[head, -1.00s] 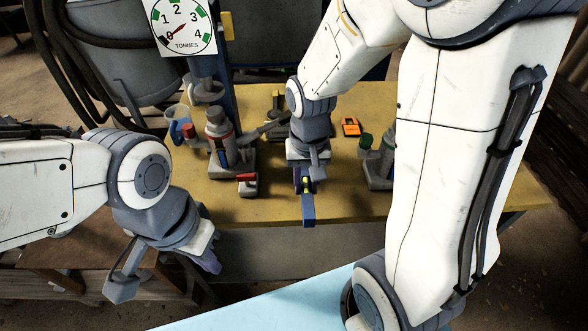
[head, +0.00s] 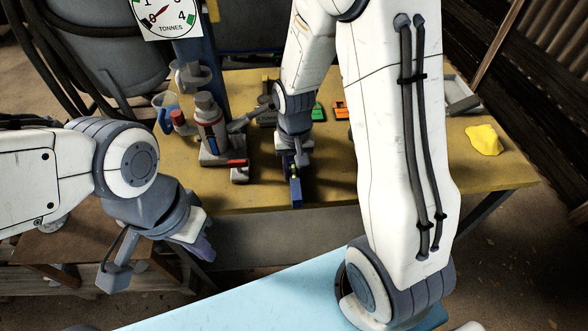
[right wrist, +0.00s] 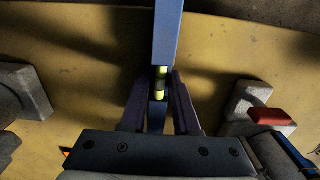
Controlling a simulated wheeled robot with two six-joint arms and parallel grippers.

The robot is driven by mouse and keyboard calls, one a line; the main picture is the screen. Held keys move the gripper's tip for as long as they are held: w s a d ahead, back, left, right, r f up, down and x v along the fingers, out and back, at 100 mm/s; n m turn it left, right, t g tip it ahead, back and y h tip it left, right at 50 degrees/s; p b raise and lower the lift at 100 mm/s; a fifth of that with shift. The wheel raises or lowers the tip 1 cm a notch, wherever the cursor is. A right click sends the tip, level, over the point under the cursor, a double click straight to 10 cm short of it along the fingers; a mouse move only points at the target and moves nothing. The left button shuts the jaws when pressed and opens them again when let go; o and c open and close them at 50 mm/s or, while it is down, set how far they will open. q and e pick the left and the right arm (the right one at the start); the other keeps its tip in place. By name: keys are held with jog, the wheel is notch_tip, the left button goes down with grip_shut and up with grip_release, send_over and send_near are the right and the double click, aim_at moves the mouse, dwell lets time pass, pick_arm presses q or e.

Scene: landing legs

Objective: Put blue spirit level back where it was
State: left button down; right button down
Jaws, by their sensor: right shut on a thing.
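The blue spirit level (head: 296,190) is in my right gripper (head: 293,163), near the front edge of the yellow bench top. In the right wrist view the level (right wrist: 168,35) runs away from between the fingertips (right wrist: 160,90), with its yellow-green vial beside them. The fingers are shut on it, and its near part is partly hidden by the gripper. I cannot tell whether the level touches the bench. My left gripper (head: 203,246) hangs low at the left, in front of the bench, away from the level. Its fingers are too unclear to judge.
A bottle jack (head: 212,130) with a red-tipped foot stands just left of my right gripper. A green item (head: 318,112) and an orange item (head: 340,109) lie behind it. A yellow cloth (head: 483,140) lies at the right. My right arm hides part of the bench.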

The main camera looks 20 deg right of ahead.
aim_at(294, 170)
jog(key=shift+f, duration=0.2)
jog(key=c, duration=0.7)
grip_release()
jog(key=shift+o, duration=0.2)
jog(key=shift+r, duration=0.2)
jog(key=shift+r, duration=0.25)
notch_tip(294, 170, up, 11)
jog(key=p, duration=0.2)
jog(key=s+a+r+n, duration=0.1)
jog(key=s+a+n, duration=0.4)
jog(key=s, duration=0.4)
jog(key=s+a+r+n+y, duration=0.1)
jog(key=s+a+r+n, duration=0.1)
jog(key=s+a+n, duration=0.3)
jog(key=s+a, duration=0.2)
jog(key=s, duration=0.2)
jog(key=shift+s+a+n, duration=0.3)
